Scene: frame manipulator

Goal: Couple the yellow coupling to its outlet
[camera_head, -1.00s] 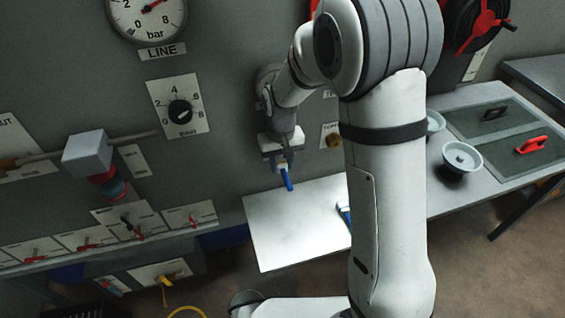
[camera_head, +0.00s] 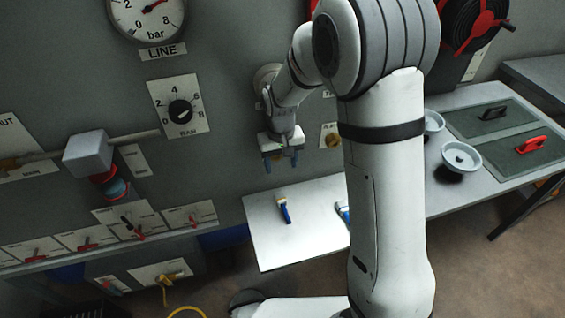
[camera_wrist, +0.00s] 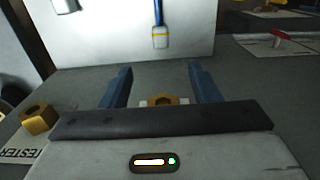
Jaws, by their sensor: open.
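A yellow fitting (camera_head: 172,276), apparently the coupling, sits at a labelled plate low on the left in the head view, with a yellow hose (camera_head: 186,312) below it. Which fitting is its outlet I cannot tell. My gripper (camera_head: 282,161) is open and empty in front of the grey panel, its blue fingers spread above the white shelf, well up and right of the yellow fitting. In the wrist view my gripper (camera_wrist: 159,72) has a brass hex fitting (camera_wrist: 163,100) showing between its fingers. Another brass fitting (camera_wrist: 38,119) is beside the TESTER label.
A blue-handled tool (camera_head: 284,210) lies on the white shelf (camera_head: 270,245), near another blue item (camera_head: 343,211). A grey valve block (camera_head: 87,154) and several red-handled valves occupy the left panel. White bowls (camera_head: 462,158) stand on the right bench.

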